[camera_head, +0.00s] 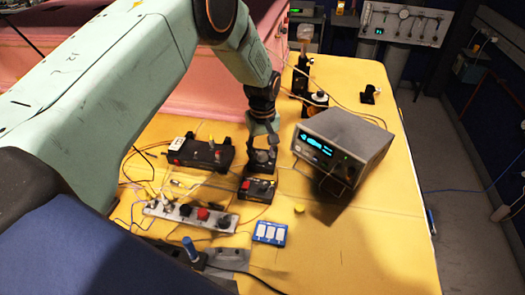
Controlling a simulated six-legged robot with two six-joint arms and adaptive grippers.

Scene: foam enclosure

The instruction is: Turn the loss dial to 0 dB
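No dB marking can be read. I cannot tell for sure which part is the loss dial. My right gripper is not in view.
A grey instrument with a lit display (345,146) stands right of the gripper. A black device (200,152) and a strip with several knobs (190,216) lie to the left, among loose cables. A blue and white block (270,233) lies in front. The yellow table is clear at front right (370,245).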

